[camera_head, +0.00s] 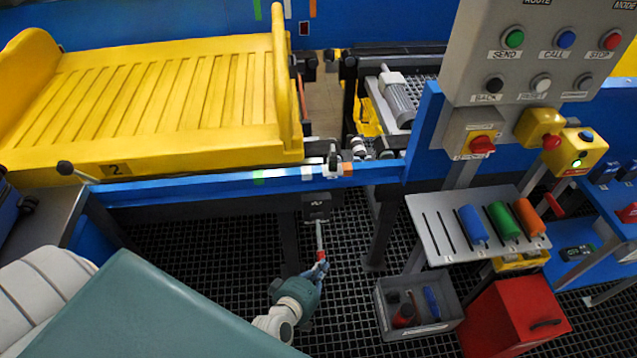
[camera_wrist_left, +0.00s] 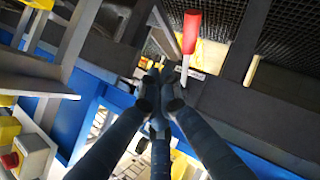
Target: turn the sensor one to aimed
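A small dark device with an orange-and-white piece (camera_head: 333,165), possibly sensor one, sits on the blue rail; its label and setting are unreadable. Below it, a metal lever with a red end (camera_head: 321,254) hangs from a dark box (camera_head: 317,206). The lever's red handle (camera_wrist_left: 192,30) also shows in the left wrist view. My left gripper (camera_head: 322,266) is at the lever's red end in the head view. In the left wrist view its fingertips (camera_wrist_left: 160,78) are drawn together beside the lever shaft, with nothing visible between them. My right gripper is out of view.
A yellow tray (camera_head: 150,90) marked 2 rests behind the blue rail (camera_head: 220,186). At right are a grey button panel (camera_head: 545,75), a shelf of coloured cylinders (camera_head: 430,215), a grey bin (camera_head: 390,330) and a red box (camera_head: 515,315). Dark grating lies below.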

